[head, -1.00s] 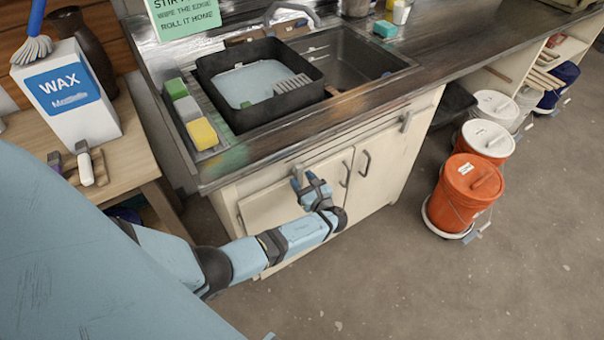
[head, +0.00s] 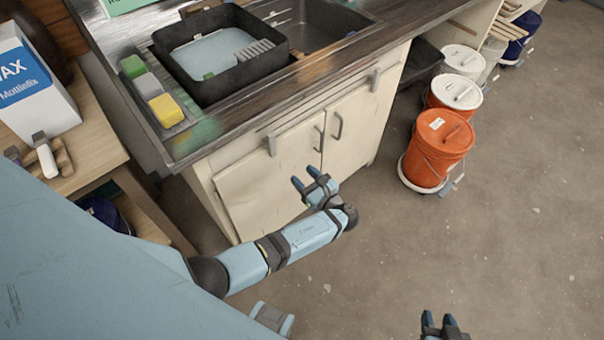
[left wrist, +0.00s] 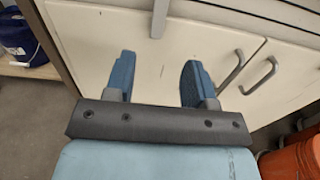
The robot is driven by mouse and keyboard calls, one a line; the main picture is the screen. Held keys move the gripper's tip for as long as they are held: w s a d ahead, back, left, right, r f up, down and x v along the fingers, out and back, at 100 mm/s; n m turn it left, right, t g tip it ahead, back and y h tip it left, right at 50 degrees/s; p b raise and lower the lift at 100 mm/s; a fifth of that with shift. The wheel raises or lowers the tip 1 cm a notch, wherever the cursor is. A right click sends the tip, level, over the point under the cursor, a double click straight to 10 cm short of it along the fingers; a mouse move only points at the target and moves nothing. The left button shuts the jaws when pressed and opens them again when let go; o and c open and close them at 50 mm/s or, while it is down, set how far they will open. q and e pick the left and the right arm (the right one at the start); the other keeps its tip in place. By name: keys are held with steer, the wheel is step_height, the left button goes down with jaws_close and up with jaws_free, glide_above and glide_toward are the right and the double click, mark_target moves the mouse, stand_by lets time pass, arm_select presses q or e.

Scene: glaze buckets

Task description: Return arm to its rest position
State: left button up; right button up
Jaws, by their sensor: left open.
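My left gripper (head: 313,183) is open and empty in the head view. It is held in front of the cream cabinet doors under the sink. In the left wrist view its two blue fingers (left wrist: 155,80) stand apart with only the cabinet front behind them. My right gripper (head: 441,322) shows at the bottom edge of the head view over the floor. Its two dark blue fingertips are apart and nothing is between them; the rest of it is cut off.
The sink cabinet (head: 270,180) has protruding door handles close to my left gripper. An orange lidded bucket (head: 437,150) stands on a wheeled base to the right, with white-lidded buckets behind. A wooden table (head: 88,150) is at left. The floor (head: 480,240) in front is clear.

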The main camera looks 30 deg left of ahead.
stand_by(0.3)
arm_select(q)
steer(key=s+a+n+g+h, duration=0.2)
steer(key=s+n+g+h, duration=0.15)
steer(key=s+n, duration=0.3)
steer(key=s+a+n+g+h, duration=0.2)
steer(key=s+n+h, duration=0.25)
steer(key=s, duration=0.35)
steer(key=s+d+r+n+t+h, duration=0.2)
steer(key=s+r+n+h, duration=0.75)
steer(key=s+r, duration=0.6)
steer(key=w+d+f+t+h+p, duration=0.2)
steer(key=w+d+f+t+p, duration=0.2)
steer(key=w+d+t+p, duration=0.2)
steer(key=shift+w+d+f+m+t+p, duration=0.2)
steer(key=shift+w+m+t+p, duration=0.25)
steer(key=shift+w+t+p, duration=0.55)
steer(key=shift+w+g, duration=0.1)
steer(key=shift+g, duration=0.15)
